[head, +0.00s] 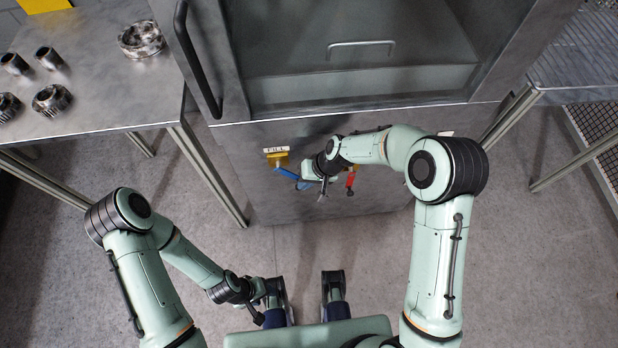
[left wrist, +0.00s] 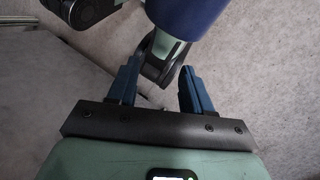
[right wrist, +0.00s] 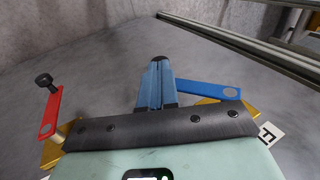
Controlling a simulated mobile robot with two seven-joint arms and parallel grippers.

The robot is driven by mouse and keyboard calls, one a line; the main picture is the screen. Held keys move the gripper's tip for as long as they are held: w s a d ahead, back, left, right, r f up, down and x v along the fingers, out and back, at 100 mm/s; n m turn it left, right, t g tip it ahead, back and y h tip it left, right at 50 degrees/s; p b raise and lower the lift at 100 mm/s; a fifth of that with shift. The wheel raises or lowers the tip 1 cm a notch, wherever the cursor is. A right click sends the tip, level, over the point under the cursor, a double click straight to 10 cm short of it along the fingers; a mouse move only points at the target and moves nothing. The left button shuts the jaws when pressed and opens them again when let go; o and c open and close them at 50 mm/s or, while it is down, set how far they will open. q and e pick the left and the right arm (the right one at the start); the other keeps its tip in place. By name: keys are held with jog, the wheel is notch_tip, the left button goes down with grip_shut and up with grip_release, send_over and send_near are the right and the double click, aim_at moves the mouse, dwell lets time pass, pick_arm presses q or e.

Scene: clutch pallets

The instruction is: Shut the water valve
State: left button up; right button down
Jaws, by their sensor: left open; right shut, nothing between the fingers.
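My right gripper (head: 322,191) is shut and empty, between the two levers. In the right wrist view, its closed fingers (right wrist: 157,82) are beside the blue lever (right wrist: 207,88), partly overlapping it; I cannot tell whether they touch. The red lever (right wrist: 48,112) with a black knob is apart at left. Brass-coloured valve parts are partly hidden. My left gripper (left wrist: 160,90) is open and empty, low near my base.
The machine's metal cabinet (head: 380,85) has a window and black handle bar (head: 198,60). A metal table (head: 110,90) at left holds several metal gears and rings. Another table (head: 580,50) is at right. The floor (head: 520,240) in front is clear.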

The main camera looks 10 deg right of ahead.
dwell(0.3)
jog(key=f+y+b, duration=0.1)
jog(key=b, duration=0.3)
jog(key=a+f+y+b, duration=0.1)
jog(key=y+b, duration=0.1)
jog(key=b, duration=0.2)
jog(key=shift+a+f+b, duration=0.3)
jog(key=shift+f+b, duration=0.05)
jog(key=shift+f, duration=0.05)
jog(key=shift+a+f, duration=0.2)
jog(key=shift+a, duration=0.15)
pick_arm(q)
jog(key=w+a+f+t+y, duration=0.1)
jog(key=w+a+f+t, duration=0.2)
jog(key=w+f, duration=0.6)
jog(key=shift+w+a+f+n+y+b, duration=0.3)
jog(key=shift+w+a+f, duration=0.1)
jog(key=shift+w+a, duration=0.15)
pick_arm(e)
jog(key=shift+a+f, duration=0.35)
jog(key=shift+a, duration=0.2)
jog(key=shift+r, duration=0.1)
